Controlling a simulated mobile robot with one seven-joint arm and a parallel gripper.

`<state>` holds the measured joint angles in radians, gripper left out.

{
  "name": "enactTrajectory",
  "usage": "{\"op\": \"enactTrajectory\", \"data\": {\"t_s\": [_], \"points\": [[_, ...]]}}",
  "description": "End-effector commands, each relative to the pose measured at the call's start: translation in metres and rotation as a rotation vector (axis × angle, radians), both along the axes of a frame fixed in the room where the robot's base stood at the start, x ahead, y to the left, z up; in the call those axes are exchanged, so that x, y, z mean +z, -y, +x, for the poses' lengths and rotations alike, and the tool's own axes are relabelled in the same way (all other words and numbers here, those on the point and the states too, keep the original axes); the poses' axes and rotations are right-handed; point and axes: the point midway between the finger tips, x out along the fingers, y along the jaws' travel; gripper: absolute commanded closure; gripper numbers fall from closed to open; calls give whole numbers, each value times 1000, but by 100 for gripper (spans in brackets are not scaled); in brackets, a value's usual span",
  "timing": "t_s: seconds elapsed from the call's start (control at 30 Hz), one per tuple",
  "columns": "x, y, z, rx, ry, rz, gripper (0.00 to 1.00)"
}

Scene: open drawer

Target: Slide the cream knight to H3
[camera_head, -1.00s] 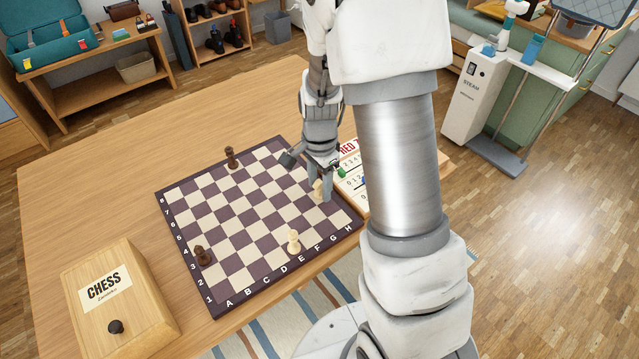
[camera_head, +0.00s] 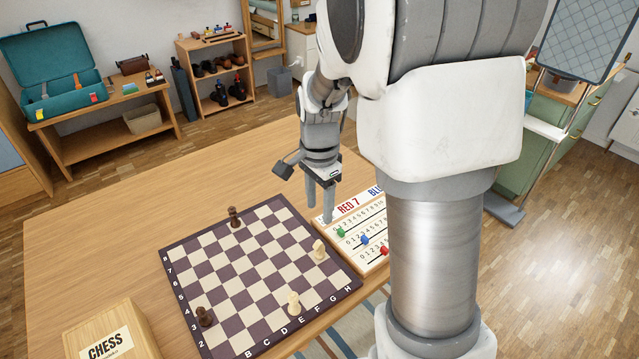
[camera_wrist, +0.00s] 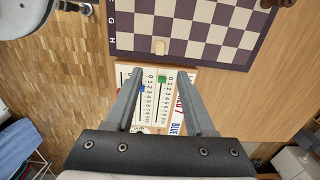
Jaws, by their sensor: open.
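The cream knight (camera_head: 319,249) stands upright on the chessboard (camera_head: 167,262), on the H file at what looks like H3. In the wrist view the cream knight (camera_wrist: 160,47) is in the bottom row of squares, third from the rank-1 end, beyond my fingertips. My gripper (camera_head: 320,211) is open and empty, raised behind the knight above the board's right edge. Its two spread fingers also show in the wrist view (camera_wrist: 160,76), with clear space between them and the knight apart from both.
A scoreboard (camera_head: 350,208) with coloured sliders lies right beside the board, below my gripper. Another cream piece (camera_head: 294,302) stands near the front edge. Dark pieces stand at the back (camera_head: 235,216) and left (camera_head: 204,316). A chess box (camera_head: 105,335) sits front left.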

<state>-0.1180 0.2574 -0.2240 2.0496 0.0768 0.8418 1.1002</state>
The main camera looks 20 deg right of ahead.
Motion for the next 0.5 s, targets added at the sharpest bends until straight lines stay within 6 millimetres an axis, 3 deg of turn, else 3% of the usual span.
{"op": "enactTrajectory", "data": {"t_s": [0.03, 0.2, 0.5], "points": [[12, 0, 1, 0, 3, 0, 46], [33, 0, 0, 1, 1, -1, 46], [39, 0, 0, 0, -1, -1, 46]]}}
